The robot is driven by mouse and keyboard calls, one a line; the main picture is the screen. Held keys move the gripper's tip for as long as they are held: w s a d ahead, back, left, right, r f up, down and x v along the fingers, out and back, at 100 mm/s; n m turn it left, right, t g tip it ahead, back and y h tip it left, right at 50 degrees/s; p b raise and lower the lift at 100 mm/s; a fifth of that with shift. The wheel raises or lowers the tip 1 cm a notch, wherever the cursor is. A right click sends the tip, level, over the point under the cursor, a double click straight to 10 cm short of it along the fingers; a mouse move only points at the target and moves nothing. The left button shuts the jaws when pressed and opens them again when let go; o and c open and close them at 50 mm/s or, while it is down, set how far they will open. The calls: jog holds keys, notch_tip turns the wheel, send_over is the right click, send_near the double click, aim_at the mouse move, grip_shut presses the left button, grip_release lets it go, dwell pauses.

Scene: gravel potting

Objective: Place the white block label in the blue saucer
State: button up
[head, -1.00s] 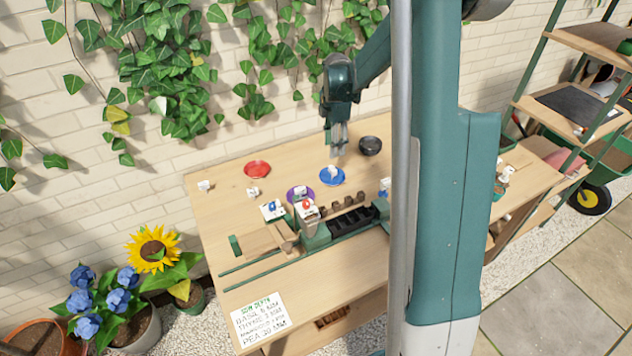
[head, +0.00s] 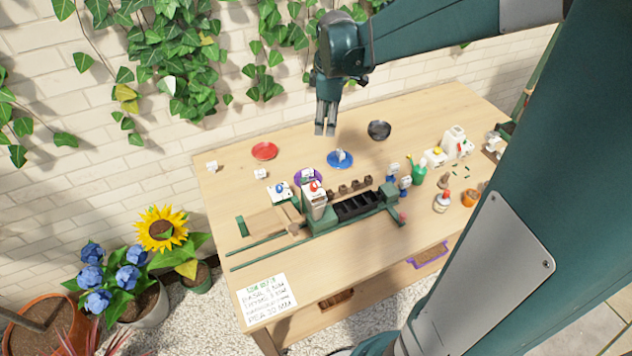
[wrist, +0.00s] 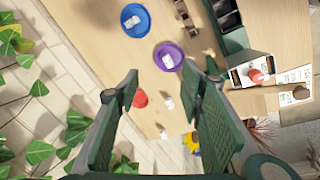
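The blue saucer (head: 331,163) lies on the table, and a white block label (head: 344,156) stands in it. The wrist view also shows the blue saucer (wrist: 125,24) at the top, with the white block (wrist: 136,21) inside its rim. My gripper (head: 325,132) hangs in the air above the table, a little left of and above the saucer in the head view, apart from the block. In the wrist view, the fingers of my gripper (wrist: 164,95) are spread apart with nothing between them.
A red saucer (head: 264,151), a purple saucer (head: 299,181) holding a white block, and a black saucer (head: 379,130) are nearby. Other small white blocks (head: 212,166) lie at the left. A green potting rig with a black tray (head: 357,206) stands in front.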

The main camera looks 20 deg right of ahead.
jog(key=s+a+r+m+t, duration=0.2)
jog(key=s+a+m, duration=0.4)
jog(key=s, duration=0.6)
jog(key=s+a+r+m+t, duration=0.2)
jog(key=s+a+m, duration=0.3)
jog(key=s+a, duration=0.4)
jog(key=s, duration=0.4)
jog(key=shift+r+m+t+y, duration=0.2)
jog(key=shift+m+t+y, duration=0.1)
jog(key=shift+m+t, duration=0.1)
